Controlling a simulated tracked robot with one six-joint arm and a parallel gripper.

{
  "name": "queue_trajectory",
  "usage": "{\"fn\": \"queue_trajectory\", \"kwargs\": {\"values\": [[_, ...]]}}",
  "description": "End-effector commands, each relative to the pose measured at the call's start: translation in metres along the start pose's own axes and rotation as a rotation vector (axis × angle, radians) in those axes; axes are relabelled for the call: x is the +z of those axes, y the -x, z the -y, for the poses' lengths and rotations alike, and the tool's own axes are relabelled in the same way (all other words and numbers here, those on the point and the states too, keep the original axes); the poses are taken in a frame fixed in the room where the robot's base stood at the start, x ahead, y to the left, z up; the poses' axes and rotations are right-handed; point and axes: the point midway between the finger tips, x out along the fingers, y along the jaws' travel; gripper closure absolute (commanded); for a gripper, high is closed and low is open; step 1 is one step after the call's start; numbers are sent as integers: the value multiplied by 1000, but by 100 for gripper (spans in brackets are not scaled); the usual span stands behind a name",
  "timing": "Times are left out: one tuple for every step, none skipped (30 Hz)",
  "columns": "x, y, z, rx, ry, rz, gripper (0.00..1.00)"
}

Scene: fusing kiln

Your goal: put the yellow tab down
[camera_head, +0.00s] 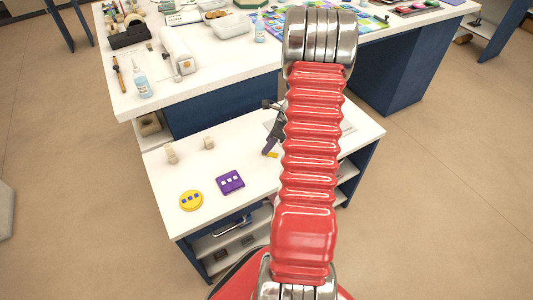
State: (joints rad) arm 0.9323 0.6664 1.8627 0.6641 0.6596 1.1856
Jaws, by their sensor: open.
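A small yellow tab (272,155) shows on the white top of the low cabinet (215,215), left of my red arm. My gripper (268,151) is open, pointing down, with its fingertips right beside the tab in the picture. The tab seems to lie on the surface, but I cannot tell whether a finger still touches it. My arm hides part of the gripper and the cabinet top behind it. A yellow round piece with blue squares (191,200) and a purple square piece with pale squares (230,181) lie at the front left.
Two small beige blocks (171,155) (209,143) stand toward the back left. A pale flat sheet (348,128) is partly behind my arm. The bigger worktable (205,85) behind holds bottles, tools and coloured glass. The middle left of the cabinet top has free room.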

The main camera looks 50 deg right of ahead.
Motion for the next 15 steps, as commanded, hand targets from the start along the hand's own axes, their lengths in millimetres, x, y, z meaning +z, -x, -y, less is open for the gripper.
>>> {"fn": "queue_trajectory", "kwargs": {"values": [[0, -8, 0, 2, 0, 0, 59], [1, -12, 0, 2, -1, 0, 59], [1, -18, -1, 3, -2, 0, 59], [0, -21, 0, 2, -2, 0, 59], [0, -24, 0, 1, -2, 0, 59], [0, -28, 0, 1, -2, 0, 59], [0, -31, 0, 1, -2, 0, 59], [0, -33, 0, 1, -1, 0, 59], [0, -35, 0, 1, -1, 0, 59], [1, -35, 0, 0, -1, 0, 59], [1, -36, 0, 0, -1, 0, 59], [1, -36, 0, 0, -1, 0, 59], [1, -36, 0, -1, -1, 0, 59], [1, -36, 0, -1, -1, 0, 59], [0, -36, 0, -1, -1, 0, 59]]}}
